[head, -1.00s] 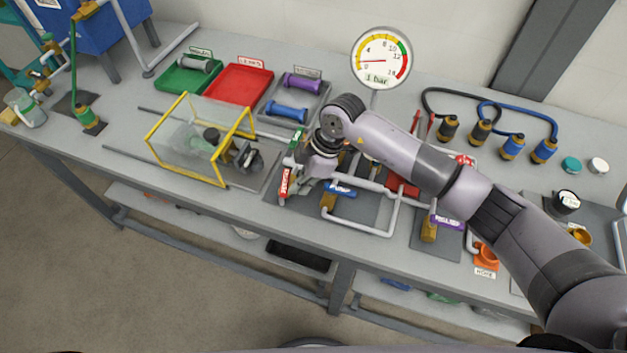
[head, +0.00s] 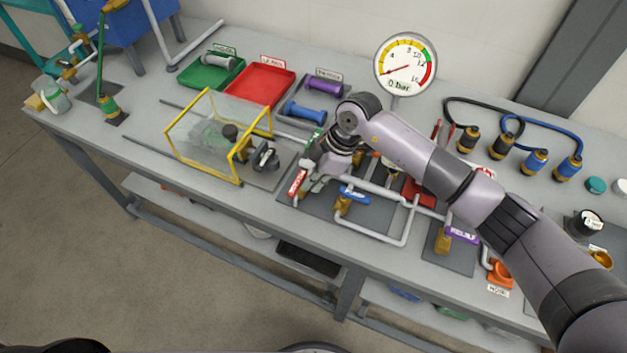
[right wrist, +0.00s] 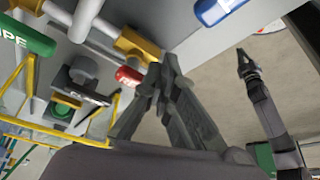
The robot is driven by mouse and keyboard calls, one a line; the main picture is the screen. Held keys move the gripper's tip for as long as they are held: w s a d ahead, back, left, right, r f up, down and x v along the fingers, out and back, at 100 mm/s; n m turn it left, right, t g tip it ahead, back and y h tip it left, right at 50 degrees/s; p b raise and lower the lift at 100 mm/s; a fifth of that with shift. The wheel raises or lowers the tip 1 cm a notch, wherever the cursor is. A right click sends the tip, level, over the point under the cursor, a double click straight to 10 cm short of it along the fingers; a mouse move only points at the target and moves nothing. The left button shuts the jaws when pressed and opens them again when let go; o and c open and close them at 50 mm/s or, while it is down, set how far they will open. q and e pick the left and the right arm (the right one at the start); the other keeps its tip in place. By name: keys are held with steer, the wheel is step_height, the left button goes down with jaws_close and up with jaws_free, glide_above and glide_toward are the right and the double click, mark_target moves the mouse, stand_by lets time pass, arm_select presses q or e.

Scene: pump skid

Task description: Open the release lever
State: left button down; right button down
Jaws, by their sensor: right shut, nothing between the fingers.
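A red-handled lever (head: 298,182) sits at the front left of the valve plate; its label is too small to read surely. In the right wrist view, the red handle end (right wrist: 129,76) shows below a brass valve body (right wrist: 137,43). My right gripper (head: 312,184) is shut and empty, right beside the red handle; I cannot tell whether they touch. Its fingers also show in the right wrist view (right wrist: 157,75). What looks like my left gripper (right wrist: 246,65) hangs over the floor in that view, too small to judge. The gauge (head: 405,66) reads 0 bar.
A blue lever (head: 354,194) stands just right of my right gripper, and a green handle (head: 313,141) is behind it. A yellow-framed clear guard (head: 205,172) is to the left. A purple lever (head: 462,234) and pipes are to the right.

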steer(key=v, duration=1.2)
